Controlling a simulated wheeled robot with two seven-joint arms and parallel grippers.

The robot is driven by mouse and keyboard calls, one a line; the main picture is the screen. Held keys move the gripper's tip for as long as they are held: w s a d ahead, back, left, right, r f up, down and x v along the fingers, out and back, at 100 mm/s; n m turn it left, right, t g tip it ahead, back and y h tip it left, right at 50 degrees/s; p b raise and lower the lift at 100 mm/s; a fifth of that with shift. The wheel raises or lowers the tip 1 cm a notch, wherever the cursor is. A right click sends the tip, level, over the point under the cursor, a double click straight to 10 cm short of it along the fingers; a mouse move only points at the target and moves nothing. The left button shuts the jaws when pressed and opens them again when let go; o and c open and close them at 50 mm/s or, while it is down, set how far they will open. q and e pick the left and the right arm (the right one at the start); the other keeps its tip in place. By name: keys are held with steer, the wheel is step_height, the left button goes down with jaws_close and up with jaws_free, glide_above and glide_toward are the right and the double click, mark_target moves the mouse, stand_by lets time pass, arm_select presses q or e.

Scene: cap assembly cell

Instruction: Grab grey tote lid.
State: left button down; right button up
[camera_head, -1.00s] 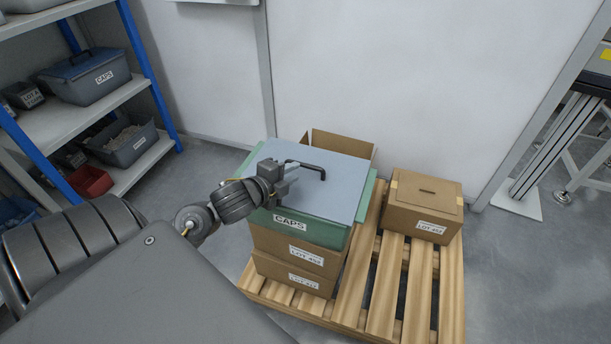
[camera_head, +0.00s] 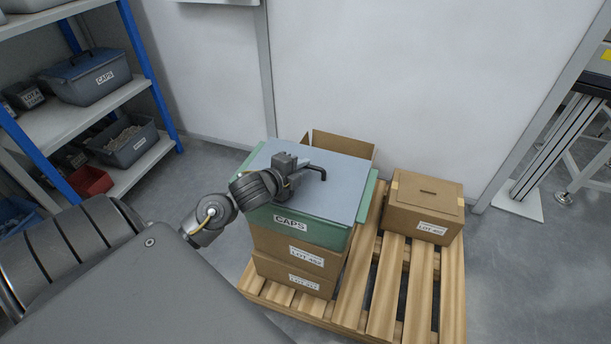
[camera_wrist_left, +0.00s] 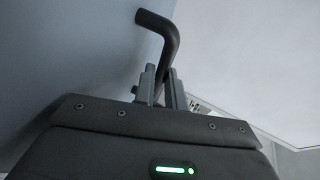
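The grey tote lid (camera_head: 330,193) is a flat blue-grey panel with a black bent handle (camera_head: 318,168). It lies on the green tote (camera_head: 318,232) labelled CAPS, on top of the box stack. My left gripper (camera_head: 297,174) is low over the lid, at the handle's left part. In the left wrist view the two fingers (camera_wrist_left: 161,88) stand close together on either side of the handle (camera_wrist_left: 163,32) and look shut on it. The lid still rests flat on the tote. My right gripper is not in view.
Brown cartons (camera_head: 300,262) support the tote on a wooden pallet (camera_head: 420,285). A closed carton (camera_head: 423,205) stands to the right, and an open carton (camera_head: 343,146) behind. A blue-posted shelf (camera_head: 75,115) holds bins at left. A white wall (camera_head: 410,85) stands behind.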

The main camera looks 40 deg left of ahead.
arm_select(q)
steer(key=shift+r, duration=0.1)
